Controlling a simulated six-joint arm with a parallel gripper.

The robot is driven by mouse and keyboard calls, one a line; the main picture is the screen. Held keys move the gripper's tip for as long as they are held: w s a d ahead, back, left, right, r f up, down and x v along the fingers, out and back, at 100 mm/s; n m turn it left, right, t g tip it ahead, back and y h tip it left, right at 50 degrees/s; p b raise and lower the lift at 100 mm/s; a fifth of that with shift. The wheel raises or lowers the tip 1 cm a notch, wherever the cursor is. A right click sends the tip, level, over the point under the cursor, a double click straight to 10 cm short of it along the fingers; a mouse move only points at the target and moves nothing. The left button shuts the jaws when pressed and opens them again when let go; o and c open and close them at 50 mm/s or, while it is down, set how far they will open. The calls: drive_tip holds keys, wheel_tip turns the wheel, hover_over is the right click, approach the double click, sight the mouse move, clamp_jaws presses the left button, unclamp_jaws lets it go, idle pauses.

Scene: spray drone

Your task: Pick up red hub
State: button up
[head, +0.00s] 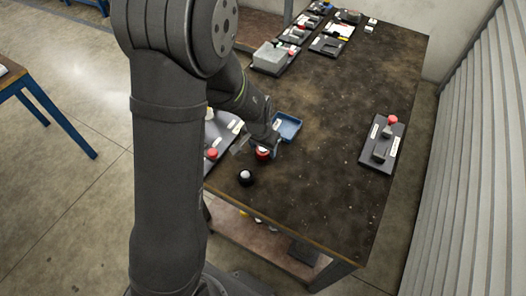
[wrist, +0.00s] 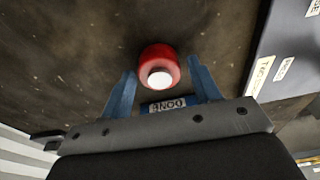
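The red hub (wrist: 160,58) is a short red cylinder with a white round end, on the dark table. In the wrist view it lies between and slightly beyond the tips of my gripper's two blue fingers (wrist: 161,68), with a small gap on each side. My gripper is open and holds nothing. In the head view the red hub (head: 262,154) shows just below my gripper (head: 257,147), which partly hides it.
A black hub with a white top (head: 246,177) stands nearby, toward the table's front edge. A blue tray (head: 287,126) is just behind my gripper. A grey labelled board (head: 212,140) lies left, another board (head: 383,144) right. The table's middle (head: 325,165) is clear.

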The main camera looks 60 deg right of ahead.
drive_tip(key=c, duration=0.8)
drive_tip(key=shift+r, duration=0.15)
